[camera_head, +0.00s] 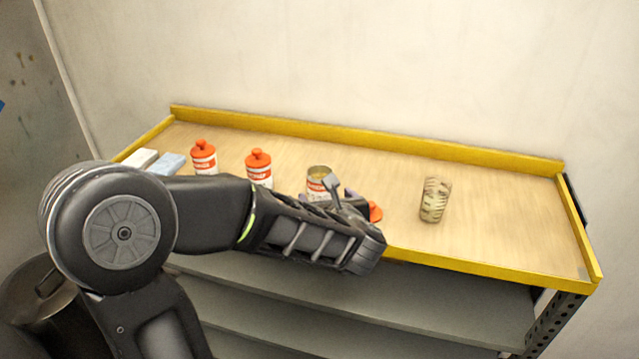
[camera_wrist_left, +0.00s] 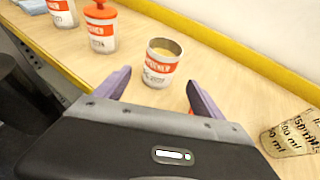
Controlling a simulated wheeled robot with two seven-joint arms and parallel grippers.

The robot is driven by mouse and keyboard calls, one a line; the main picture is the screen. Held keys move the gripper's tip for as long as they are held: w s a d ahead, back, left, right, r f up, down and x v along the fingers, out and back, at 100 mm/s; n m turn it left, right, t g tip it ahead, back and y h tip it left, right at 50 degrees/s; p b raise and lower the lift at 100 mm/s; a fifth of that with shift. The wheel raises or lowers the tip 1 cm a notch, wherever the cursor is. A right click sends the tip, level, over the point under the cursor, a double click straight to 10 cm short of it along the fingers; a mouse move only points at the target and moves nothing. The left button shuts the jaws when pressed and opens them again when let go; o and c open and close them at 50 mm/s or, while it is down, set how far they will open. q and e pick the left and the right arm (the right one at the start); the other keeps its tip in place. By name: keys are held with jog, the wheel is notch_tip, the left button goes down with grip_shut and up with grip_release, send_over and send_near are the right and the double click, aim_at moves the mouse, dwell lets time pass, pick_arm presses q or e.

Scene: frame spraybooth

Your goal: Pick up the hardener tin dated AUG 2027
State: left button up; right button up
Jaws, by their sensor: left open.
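Several white tins with red label bands stand on the bench. Two have orange lids: the left tin (camera_head: 204,158) and the middle tin (camera_head: 259,168), which also shows in the left wrist view (camera_wrist_left: 101,30). The right tin (camera_head: 317,182) is open on top, with yellowish contents, and also shows in the left wrist view (camera_wrist_left: 159,66). The small date print is too blurred to read on any tin. My left gripper (camera_head: 342,190) is open and empty. In the left wrist view its fingers (camera_wrist_left: 158,88) point toward the open tin, which stands just ahead of the gap between them.
An orange lid (camera_head: 375,211) lies beside my left gripper. A clear, marked measuring cup (camera_head: 435,200) stands to the right.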

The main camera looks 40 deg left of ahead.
aim_at(323, 192)
pick_arm(q)
jog(key=shift+x, duration=1.4)
jog(key=shift+w+a+p, duration=0.15)
jog(key=shift+p, duration=0.3)
jog(key=p+x, duration=0.1)
jog(key=x, duration=0.3)
jog(key=shift+w+a+f+p, duration=0.2)
jog(key=shift+a+p, duration=0.05)
jog(key=shift+p, duration=0.05)
jog(key=c, duration=1.6)
jog(key=shift+r, duration=0.1)
notch_tip(323, 192, up, 10)
jog(key=shift+f+b, duration=0.1)
jog(key=shift+b, duration=0.2)
